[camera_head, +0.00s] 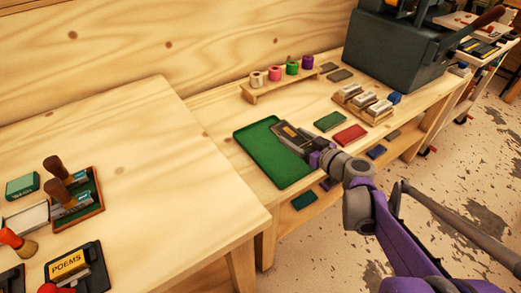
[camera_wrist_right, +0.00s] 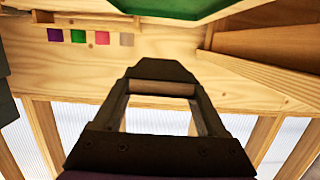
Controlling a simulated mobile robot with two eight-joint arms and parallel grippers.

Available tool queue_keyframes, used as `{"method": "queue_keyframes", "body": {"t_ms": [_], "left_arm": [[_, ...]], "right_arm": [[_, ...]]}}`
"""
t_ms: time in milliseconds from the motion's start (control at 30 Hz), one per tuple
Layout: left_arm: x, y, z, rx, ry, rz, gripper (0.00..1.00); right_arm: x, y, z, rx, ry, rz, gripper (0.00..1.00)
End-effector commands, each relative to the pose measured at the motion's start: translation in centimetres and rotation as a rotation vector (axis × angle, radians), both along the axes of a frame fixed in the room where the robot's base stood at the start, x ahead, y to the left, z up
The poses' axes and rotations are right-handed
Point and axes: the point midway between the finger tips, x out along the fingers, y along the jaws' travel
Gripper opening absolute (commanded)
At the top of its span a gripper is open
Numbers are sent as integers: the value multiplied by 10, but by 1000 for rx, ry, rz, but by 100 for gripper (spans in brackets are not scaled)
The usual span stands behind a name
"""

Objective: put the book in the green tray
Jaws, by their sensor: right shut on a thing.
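The green tray (camera_head: 262,160) lies flat on the far table near its front edge. My right gripper (camera_head: 297,138) reaches in from the right, over the tray's right side. It is shut on the book (camera_head: 287,130), a dark slab over the tray's upper right part. In the right wrist view the book (camera_wrist_right: 162,70) shows dark with a pale edge, between the fingertips of the gripper (camera_wrist_right: 160,95). Part of the green tray (camera_wrist_right: 185,10) shows at the top of that view. I cannot tell whether the book touches the tray. My left gripper is not in view.
A green slab (camera_head: 330,121) and a red slab (camera_head: 350,135) lie right of the tray. Coloured rolls (camera_head: 275,74) stand on a rack behind it. A dark machine (camera_head: 392,50) is at the back right. The nearer table (camera_head: 165,150) has bare wood beside the tray.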

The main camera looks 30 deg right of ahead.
Motion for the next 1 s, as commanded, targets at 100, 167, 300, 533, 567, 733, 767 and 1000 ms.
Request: {"method": "queue_keyframes", "body": {"t_ms": [100, 167, 300, 533, 567, 733, 767, 1000], "left_arm": [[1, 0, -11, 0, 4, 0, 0], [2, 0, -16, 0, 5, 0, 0], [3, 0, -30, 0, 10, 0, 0], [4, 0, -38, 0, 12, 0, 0], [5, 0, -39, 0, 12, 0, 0], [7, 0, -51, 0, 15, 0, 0], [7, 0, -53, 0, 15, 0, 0], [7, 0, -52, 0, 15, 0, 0]], "right_arm": [[-1, -4, -9, 0, 0, -6, 7], [-1, -5, -19, 1, 0, -6, 7], [-1, -4, -47, 1, 0, -6, 7], [-1, -4, -67, 0, 0, -5, 7], [-1, -4, -69, 0, 0, -5, 7], [-1, -4, -94, 0, 0, -5, 7], [-1, -4, -98, 0, 0, -5, 7], [-2, -4, -100, 0, -1, -5, 7]]}}
